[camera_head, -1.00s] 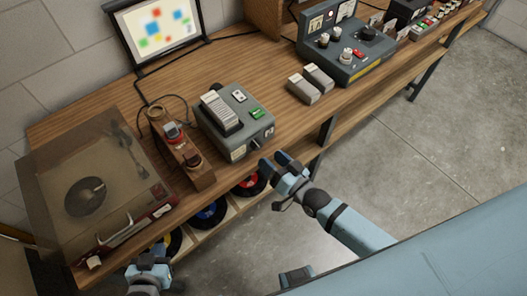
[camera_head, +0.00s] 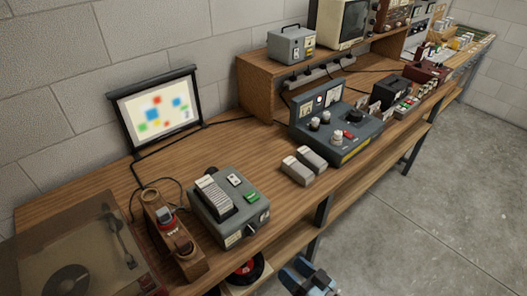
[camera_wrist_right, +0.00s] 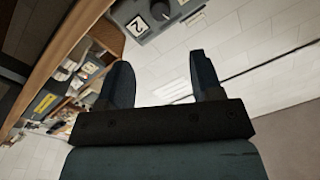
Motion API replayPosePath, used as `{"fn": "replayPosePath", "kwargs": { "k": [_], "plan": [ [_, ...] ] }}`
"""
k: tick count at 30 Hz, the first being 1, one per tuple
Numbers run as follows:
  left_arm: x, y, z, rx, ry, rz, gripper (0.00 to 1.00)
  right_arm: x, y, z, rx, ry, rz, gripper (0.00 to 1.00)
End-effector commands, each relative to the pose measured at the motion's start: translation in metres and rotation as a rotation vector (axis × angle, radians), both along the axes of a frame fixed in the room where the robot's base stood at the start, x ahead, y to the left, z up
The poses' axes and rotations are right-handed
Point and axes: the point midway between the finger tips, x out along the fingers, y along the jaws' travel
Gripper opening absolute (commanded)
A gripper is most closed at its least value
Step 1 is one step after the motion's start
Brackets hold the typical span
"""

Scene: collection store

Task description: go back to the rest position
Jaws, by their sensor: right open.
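My right gripper (camera_head: 312,278) shows at the bottom edge of the head view, in front of the wooden bench (camera_head: 130,180) and below its top. In the right wrist view its two dark fingers (camera_wrist_right: 160,85) stand wide apart with nothing between them. My left gripper is out of the head view. The grey box with a green button (camera_head: 228,205) sits on the bench, up and left of my right gripper and apart from it.
A wooden holder (camera_head: 172,238) and a record player (camera_head: 75,260) are on the bench at left. Two grey blocks (camera_head: 304,165) and a control console (camera_head: 335,133) stand further right. A screen (camera_head: 155,108) is at the back. The floor (camera_head: 430,215) at right is clear.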

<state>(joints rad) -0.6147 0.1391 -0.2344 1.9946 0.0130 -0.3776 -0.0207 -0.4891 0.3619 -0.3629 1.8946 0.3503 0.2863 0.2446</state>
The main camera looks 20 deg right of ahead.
Motion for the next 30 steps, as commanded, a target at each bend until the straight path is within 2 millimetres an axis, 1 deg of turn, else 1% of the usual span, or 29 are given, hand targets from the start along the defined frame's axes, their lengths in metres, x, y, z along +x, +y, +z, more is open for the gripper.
{"fn": "replayPosePath", "kwargs": {
  "k": [4,7,11,15,18,22,30],
  "plan": [
    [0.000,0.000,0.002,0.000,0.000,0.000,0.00,-0.001,0.002,0.000,-0.017,0.011,0.000,0.60],
    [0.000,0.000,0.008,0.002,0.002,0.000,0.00,-0.005,0.007,0.000,-0.093,0.057,-0.001,0.60],
    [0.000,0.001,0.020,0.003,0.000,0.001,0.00,-0.016,0.012,-0.008,-0.271,0.171,0.001,0.60],
    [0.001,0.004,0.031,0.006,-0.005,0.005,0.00,-0.032,0.009,-0.019,-0.464,0.307,0.006,0.60],
    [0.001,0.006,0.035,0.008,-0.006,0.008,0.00,-0.041,0.004,-0.025,-0.555,0.380,0.010,0.60],
    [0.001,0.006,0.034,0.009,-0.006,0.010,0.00,-0.046,0.001,-0.030,-0.601,0.415,0.014,0.60],
    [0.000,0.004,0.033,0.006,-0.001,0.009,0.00,-0.046,0.001,-0.031,-0.602,0.414,0.014,0.60]
  ]
}}
